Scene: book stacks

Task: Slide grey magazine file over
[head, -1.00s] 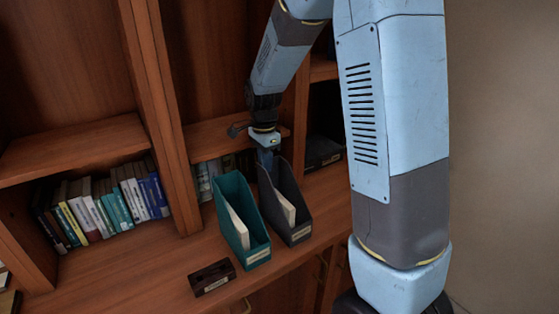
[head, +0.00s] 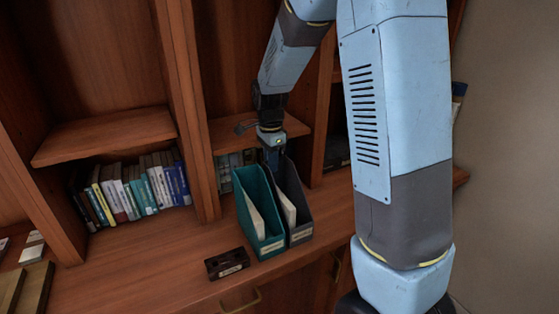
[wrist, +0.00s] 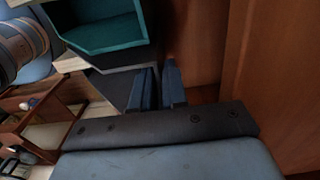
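The grey magazine file (head: 299,234) stands upright on the wooden counter, directly right of the teal magazine file (head: 272,245). Their sides look touching or nearly so, and pale papers show inside both. My gripper (head: 274,163) points down at the rear of the files, close to the grey file's back end. In the wrist view my two dark blue fingers (wrist: 160,75) are close together beside the grey file (wrist: 113,87), with the teal file (wrist: 108,37) beyond. A narrow gap shows between the fingers. Whether they hold the file's thin wall is unclear.
A small dark block with a label (head: 227,264) lies in front of the files. A row of books (head: 137,190) stands in the left bay, and more books (head: 228,165) stand behind the files under a shelf (head: 225,136). The counter right of the grey file (head: 332,208) is clear.

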